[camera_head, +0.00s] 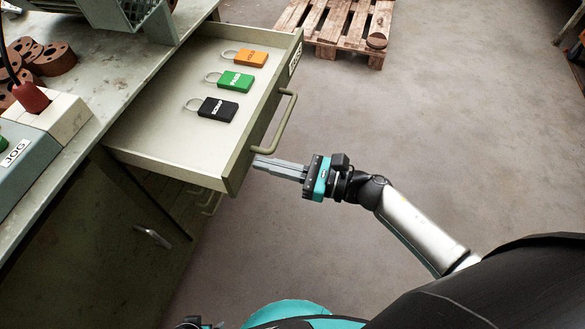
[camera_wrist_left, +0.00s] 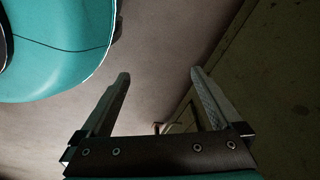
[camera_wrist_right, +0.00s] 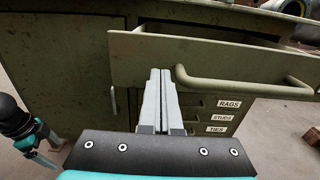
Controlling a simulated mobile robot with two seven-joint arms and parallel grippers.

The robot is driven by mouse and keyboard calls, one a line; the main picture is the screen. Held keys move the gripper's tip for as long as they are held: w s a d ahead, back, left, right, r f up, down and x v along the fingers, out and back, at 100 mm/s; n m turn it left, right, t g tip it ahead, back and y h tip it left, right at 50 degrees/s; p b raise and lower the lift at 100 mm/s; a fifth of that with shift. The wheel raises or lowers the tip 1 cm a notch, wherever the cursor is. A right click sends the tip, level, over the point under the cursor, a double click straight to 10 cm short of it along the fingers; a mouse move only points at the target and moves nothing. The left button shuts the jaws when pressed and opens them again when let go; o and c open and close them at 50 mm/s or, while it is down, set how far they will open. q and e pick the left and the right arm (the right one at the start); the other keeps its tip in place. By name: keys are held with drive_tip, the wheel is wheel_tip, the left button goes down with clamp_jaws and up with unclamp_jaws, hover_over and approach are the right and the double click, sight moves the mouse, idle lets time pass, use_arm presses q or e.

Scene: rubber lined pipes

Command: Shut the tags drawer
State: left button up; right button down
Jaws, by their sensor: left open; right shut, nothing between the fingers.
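The drawer (camera_head: 180,149) is pulled far out of the grey-green workbench in the head view. My left gripper (camera_wrist_left: 158,82) is open and empty in the left wrist view, over floor.
Closed drawers labelled RAGS (camera_wrist_right: 229,104), STUDS and TIES sit below the open one. Brown round parts (camera_head: 45,58) and a grey box (camera_head: 25,165) stand on the bench top. A wooden pallet (camera_head: 340,22) lies at the back. The floor right of the drawer is clear.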

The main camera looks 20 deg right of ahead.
drive_tip(key=shift+w+a, duration=0.35)
drive_tip(key=shift+a, duration=0.3)
use_arm(q)
drive_tip(key=shift+d+r, duration=0.1)
